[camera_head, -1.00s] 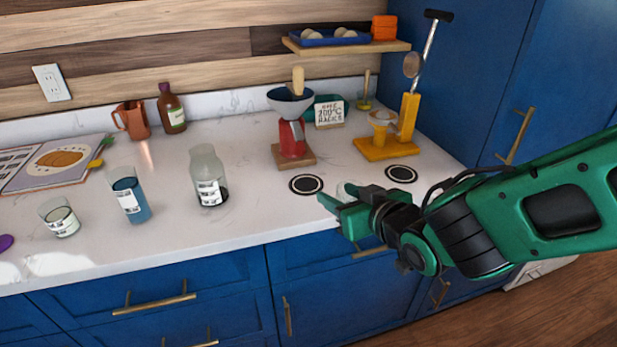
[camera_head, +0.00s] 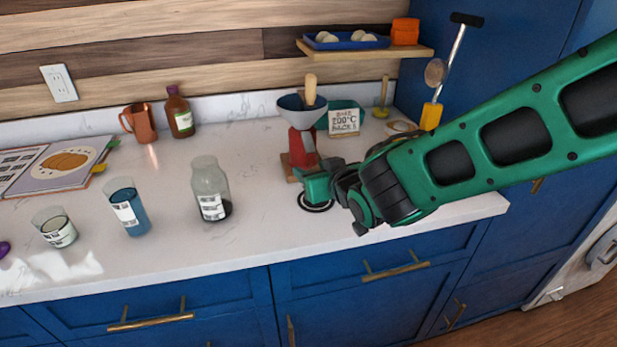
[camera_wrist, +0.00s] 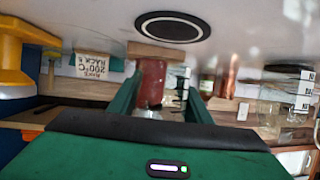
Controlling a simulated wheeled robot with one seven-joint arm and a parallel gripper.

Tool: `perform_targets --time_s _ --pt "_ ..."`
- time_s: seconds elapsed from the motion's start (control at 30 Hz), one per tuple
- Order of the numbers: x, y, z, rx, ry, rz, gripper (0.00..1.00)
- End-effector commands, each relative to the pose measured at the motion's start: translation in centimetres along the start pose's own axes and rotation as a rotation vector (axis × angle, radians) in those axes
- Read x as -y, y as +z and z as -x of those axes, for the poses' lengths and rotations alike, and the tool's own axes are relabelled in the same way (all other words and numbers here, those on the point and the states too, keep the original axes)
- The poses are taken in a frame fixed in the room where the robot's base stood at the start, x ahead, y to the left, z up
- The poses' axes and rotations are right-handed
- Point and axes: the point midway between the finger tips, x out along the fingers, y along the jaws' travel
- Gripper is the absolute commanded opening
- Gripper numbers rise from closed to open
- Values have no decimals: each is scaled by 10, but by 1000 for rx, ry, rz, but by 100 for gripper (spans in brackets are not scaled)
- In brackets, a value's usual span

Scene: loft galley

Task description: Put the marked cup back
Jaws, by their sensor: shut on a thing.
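My gripper (camera_head: 318,188) is low over the counter, in front of the red grinder, at a black ring mat (camera_head: 316,204). The ring mat also shows in the wrist view (camera_wrist: 172,27), which is upside down. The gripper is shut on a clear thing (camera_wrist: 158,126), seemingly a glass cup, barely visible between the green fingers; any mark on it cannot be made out. A glass with a white label (camera_head: 57,230) and a blue-filled labelled glass (camera_head: 130,212) stand at the left. A labelled glass jar (camera_head: 210,190) stands left of my gripper.
The red grinder (camera_head: 302,145) is close behind my gripper. A sign (camera_head: 344,121) stands behind it, and a copper jug (camera_head: 138,122) and brown bottle (camera_head: 180,115) stand at the back. A shelf (camera_head: 370,49) juts out above. The counter between jar and gripper is clear.

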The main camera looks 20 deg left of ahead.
Motion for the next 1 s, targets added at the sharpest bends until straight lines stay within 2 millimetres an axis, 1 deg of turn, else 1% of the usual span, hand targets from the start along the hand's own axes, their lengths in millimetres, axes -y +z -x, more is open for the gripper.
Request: perform_targets --time_s 0.17,0.3,0.4,0.77,0.8,0.87,1.0 --pt "4 -3 -9 1 1 0 22" --pt "3 19 -18 5 1 1 22" --pt "4 29 -22 3 0 1 22" --pt "6 31 -23 1 -2 1 22" --pt "6 31 -23 1 -1 1 49" --pt "6 31 -23 1 -1 1 63" --pt "5 31 -23 1 0 1 63"
